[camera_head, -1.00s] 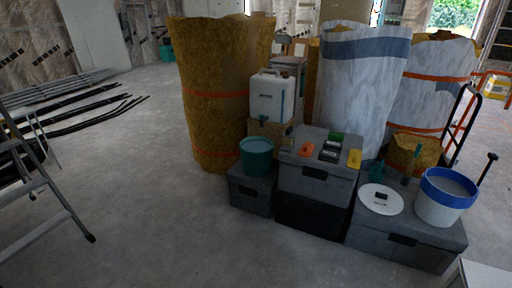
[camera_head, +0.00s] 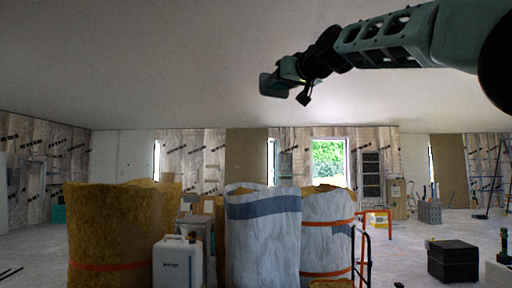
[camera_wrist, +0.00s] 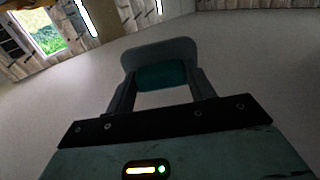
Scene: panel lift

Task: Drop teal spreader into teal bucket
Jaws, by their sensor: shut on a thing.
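My gripper (camera_head: 282,78) is raised high, against the ceiling in the head view, at the end of my outstretched arm. In the wrist view its two fingers (camera_wrist: 162,88) are closed on the teal spreader (camera_wrist: 162,74), which spans the gap between the fingertips. A rounded grey-teal plate edge shows just beyond it. In the head view the held piece is small and dark against the ceiling.
A yellow insulation roll (camera_head: 115,235) and white-wrapped rolls (camera_head: 263,240) stand low in the head view, with a white water canister (camera_head: 177,262) between. A black box (camera_head: 453,261) sits at right. Open space surrounds my gripper below the ceiling.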

